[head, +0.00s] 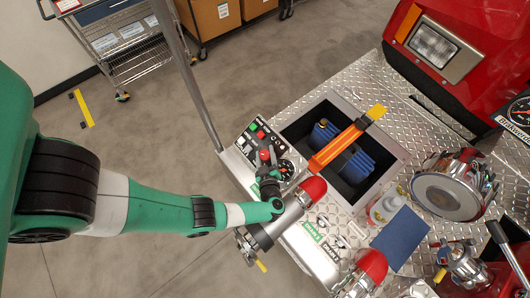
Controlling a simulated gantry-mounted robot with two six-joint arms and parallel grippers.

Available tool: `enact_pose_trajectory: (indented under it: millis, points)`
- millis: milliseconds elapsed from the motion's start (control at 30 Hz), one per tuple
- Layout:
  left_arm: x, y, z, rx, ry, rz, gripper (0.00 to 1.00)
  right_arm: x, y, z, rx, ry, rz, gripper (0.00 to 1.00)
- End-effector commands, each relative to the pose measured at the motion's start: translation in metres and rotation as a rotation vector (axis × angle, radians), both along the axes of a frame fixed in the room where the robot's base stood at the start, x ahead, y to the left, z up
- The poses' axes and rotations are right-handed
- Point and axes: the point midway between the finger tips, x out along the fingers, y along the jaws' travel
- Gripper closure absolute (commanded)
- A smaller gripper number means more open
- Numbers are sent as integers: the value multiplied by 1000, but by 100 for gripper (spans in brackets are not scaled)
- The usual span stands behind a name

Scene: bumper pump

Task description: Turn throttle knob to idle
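The control panel (253,132) sits at the left edge of the diamond-plate deck, with green, red and black buttons and lettering too small to read. A small red knob (264,155) shows on its lower part, and a round dark dial (286,168) lies to the right of it. I cannot tell for sure which is the throttle knob. My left gripper (268,172) is over the panel's lower edge, right by the red knob. Its fingers are small and dark, so I cannot see whether they touch or grip it. My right gripper is not in view.
A recessed bay (303,124) holds blue items (352,165) under an orange-yellow bar (342,142). A metal pole (192,80) rises left of the panel. A chrome fitting (448,193) and blue pad (401,239) lie right.

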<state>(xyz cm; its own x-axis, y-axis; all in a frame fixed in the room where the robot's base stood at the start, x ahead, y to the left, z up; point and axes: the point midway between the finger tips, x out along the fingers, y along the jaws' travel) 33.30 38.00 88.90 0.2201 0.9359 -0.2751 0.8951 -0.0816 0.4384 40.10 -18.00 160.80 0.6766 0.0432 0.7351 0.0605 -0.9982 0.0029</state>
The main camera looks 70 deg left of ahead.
Motion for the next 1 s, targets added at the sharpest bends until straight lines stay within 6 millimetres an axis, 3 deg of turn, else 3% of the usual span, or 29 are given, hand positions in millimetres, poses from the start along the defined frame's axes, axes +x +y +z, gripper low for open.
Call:
enact_pose_trajectory:
  millis: [33,133,467,667,933,1000]
  points:
    - [0,0,0,0,0,0,32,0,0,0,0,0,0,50]
    - [0,0,0,0,0,0,17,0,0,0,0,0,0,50]
    - [0,0,4,0,1,0,17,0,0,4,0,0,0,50]
    - [0,0,42,-1,-1,0,17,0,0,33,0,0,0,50]
    - [-34,-40,101,-1,0,-6,17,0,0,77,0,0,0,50]
    - [-46,-55,104,0,1,-10,17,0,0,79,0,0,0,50]
